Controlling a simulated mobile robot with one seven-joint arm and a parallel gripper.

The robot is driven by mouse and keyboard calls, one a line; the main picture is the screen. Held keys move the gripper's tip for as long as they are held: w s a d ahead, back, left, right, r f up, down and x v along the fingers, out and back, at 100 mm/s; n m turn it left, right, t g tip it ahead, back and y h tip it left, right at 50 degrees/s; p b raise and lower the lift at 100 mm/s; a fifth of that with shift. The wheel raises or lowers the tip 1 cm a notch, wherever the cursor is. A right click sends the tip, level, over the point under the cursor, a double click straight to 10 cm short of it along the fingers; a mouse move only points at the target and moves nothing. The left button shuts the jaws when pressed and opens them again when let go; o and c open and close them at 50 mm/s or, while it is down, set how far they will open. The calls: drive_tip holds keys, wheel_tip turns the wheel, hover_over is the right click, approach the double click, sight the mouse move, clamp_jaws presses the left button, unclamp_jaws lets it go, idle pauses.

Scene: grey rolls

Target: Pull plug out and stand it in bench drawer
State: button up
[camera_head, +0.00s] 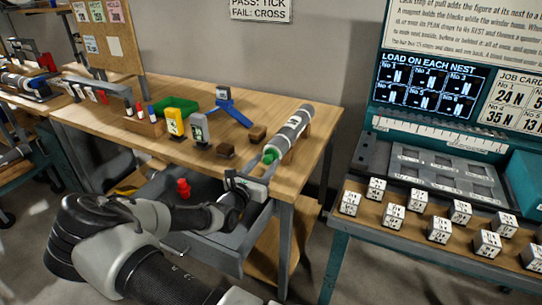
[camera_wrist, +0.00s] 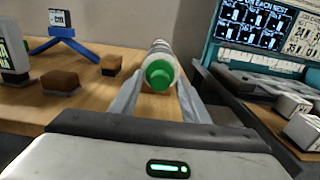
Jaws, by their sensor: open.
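A grey roll (camera_head: 293,128) lies on wooden blocks near the right end of the wooden bench (camera_head: 180,92). A green plug (camera_head: 270,156) sits in its near end; it also shows in the wrist view (camera_wrist: 159,75). My gripper (camera_head: 262,172) is open, its fingers pointing at the plug. In the wrist view the plug shows between the two fingers (camera_wrist: 157,100), with no clear contact. The bench drawer (camera_head: 232,240) is pulled out below the bench top, and a red plug-like piece (camera_head: 183,188) stands in it. My arm hides part of the drawer.
A blue tripod stand (camera_head: 232,110), a yellow device (camera_head: 175,122), a grey device (camera_head: 199,129), a green tray (camera_head: 176,106) and brown blocks (camera_head: 225,151) stand on the bench. At right, a teal-framed station holds several numbered weight blocks (camera_head: 440,230). A gap separates it from the bench.

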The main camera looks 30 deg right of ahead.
drive_tip(key=shift+c, duration=0.4)
drive_tip(key=c, duration=0.7)
drive_tip(key=shift+c, duration=0.2)
drive_tip(key=shift+r+p, duration=0.15)
drive_tip(key=shift+p, duration=0.3)
drive_tip(key=shift+a, duration=0.1)
drive_tip(key=shift+p+v, duration=1.45)
drive_tip(key=shift+v, duration=1.55)
